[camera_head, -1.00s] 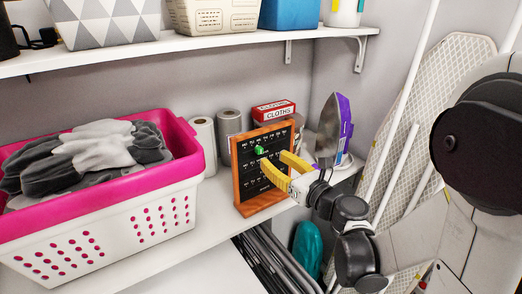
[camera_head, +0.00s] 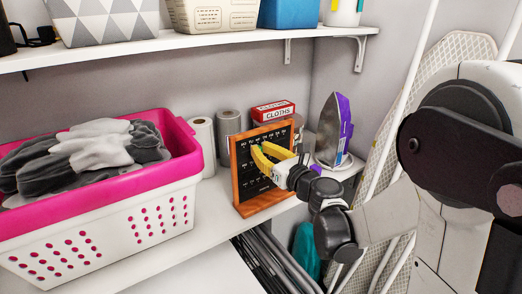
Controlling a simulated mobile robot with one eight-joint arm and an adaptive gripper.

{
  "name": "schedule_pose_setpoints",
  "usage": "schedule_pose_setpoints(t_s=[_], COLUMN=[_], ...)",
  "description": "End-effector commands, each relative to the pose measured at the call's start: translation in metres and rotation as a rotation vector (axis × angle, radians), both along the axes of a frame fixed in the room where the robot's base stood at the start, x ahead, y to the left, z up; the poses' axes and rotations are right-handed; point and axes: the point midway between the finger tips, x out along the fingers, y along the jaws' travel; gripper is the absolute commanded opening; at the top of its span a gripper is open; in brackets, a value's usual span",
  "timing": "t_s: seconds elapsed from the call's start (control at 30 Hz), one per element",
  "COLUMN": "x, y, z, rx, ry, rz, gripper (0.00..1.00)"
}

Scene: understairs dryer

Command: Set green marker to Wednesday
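A wooden-framed black calendar board (camera_head: 238,185) stands upright on the white shelf, with rows of small white lettering too small to read. The green marker (camera_head: 260,147) is in the upper part of the board, mostly hidden by my fingertips. My gripper (camera_head: 257,151) reaches in from the right, its yellow fingers at the board's face. The fingertips are close together around the marker and appear shut on it. Exact contact is hard to see at this size.
A pink and white laundry basket (camera_head: 120,227) with grey cloths stands left of the board. Paper rolls (camera_head: 202,145) and a red cloths box (camera_head: 273,111) stand behind it. An iron (camera_head: 330,130) stands to the right. An upper shelf (camera_head: 200,46) runs above.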

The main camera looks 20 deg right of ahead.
Motion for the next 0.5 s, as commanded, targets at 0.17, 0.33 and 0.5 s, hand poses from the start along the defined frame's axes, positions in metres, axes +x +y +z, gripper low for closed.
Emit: schedule_pose_setpoints(t_s=[0.17,0.33,0.5], x=[0.0008,0.0025,0.0024], y=[-0.0017,-0.0064,-0.0064], z=[-0.0002,0.0000,0.0000], rx=[0.001,0.001,0.000], ry=[0.000,0.000,0.000], rz=[0.000,0.001,0.001], gripper=[0.00,0.00,0.30])
